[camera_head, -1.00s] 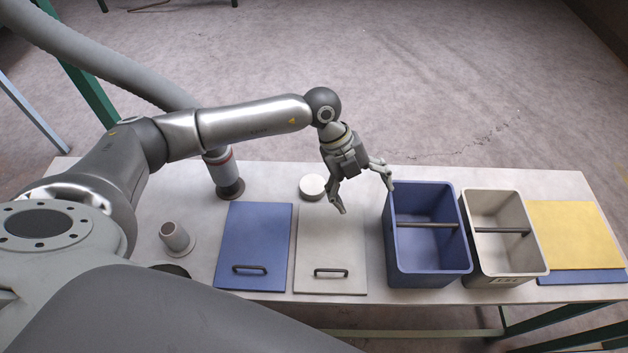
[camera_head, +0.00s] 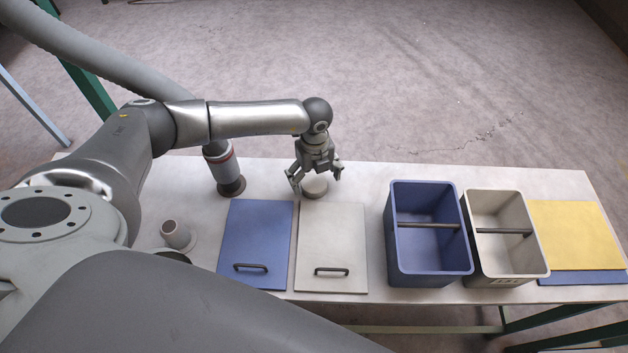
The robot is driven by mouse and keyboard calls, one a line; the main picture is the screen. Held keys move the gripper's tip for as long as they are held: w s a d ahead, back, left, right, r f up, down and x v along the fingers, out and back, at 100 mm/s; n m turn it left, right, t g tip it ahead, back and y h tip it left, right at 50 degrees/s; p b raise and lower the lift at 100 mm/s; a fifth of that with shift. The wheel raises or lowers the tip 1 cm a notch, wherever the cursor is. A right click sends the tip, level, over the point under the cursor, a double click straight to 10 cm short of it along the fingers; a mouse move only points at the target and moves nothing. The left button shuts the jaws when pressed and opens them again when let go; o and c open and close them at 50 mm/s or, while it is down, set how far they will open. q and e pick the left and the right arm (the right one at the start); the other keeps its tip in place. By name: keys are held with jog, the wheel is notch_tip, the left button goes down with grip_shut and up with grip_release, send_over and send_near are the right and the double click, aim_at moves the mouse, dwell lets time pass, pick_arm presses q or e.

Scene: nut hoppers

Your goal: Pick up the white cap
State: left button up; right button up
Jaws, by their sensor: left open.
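The white cap (camera_head: 315,189) is a small round disc on the table, just behind the white lid panel (camera_head: 332,235). My left gripper (camera_head: 315,181) is open and points down at the cap. One finger is at the cap's left and the other at its upper right. The palm hides part of the cap's far side. I cannot tell whether the fingers touch it. My right gripper is not in view.
A blue lid (camera_head: 256,235) with a handle lies left of the white one. A blue hopper (camera_head: 428,270) and a white hopper (camera_head: 507,268) stand to the right, then a yellow panel (camera_head: 575,235). A grey pipe fitting (camera_head: 223,172) stands left of the gripper.

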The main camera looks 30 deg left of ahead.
pick_arm(q)
jog(key=shift+f, duration=1.35)
jog(key=shift+c, duration=0.5)
jog(key=c, duration=0.8)
jog(key=shift+r, duration=0.1)
